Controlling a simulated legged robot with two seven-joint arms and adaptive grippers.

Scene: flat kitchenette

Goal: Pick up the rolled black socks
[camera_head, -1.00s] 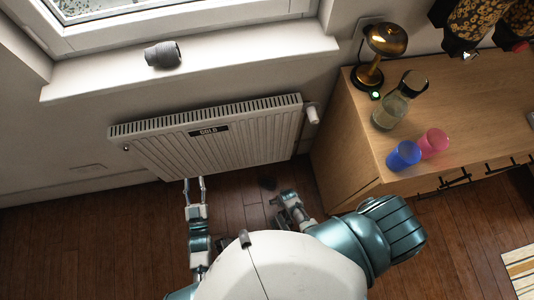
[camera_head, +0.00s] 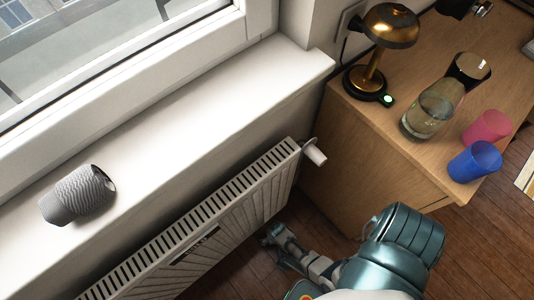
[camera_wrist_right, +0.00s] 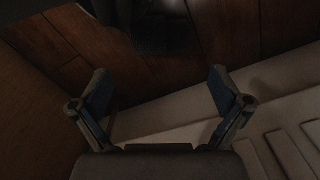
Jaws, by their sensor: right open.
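My right gripper (camera_head: 268,236) is low beside the radiator in the head view, partly in shadow. In the right wrist view its two fingers (camera_wrist_right: 160,95) are apart with nothing between them. A dark, unclear shape (camera_wrist_right: 155,35) lies over the wooden floor at the top of the wrist view, beyond the fingertips. I cannot tell for sure whether it is the rolled black socks. The socks cannot be made out in the head view now. My left gripper is in neither current view.
A white radiator (camera_head: 205,235) stands close to my right gripper. A wooden cabinet (camera_head: 340,165) is to the right, bearing a brass lamp (camera_head: 385,30), glass jug (camera_head: 428,118), pink cup (camera_head: 487,128) and blue cup (camera_head: 474,162). A grey ribbed pot (camera_head: 78,195) lies on the windowsill (camera_head: 190,120).

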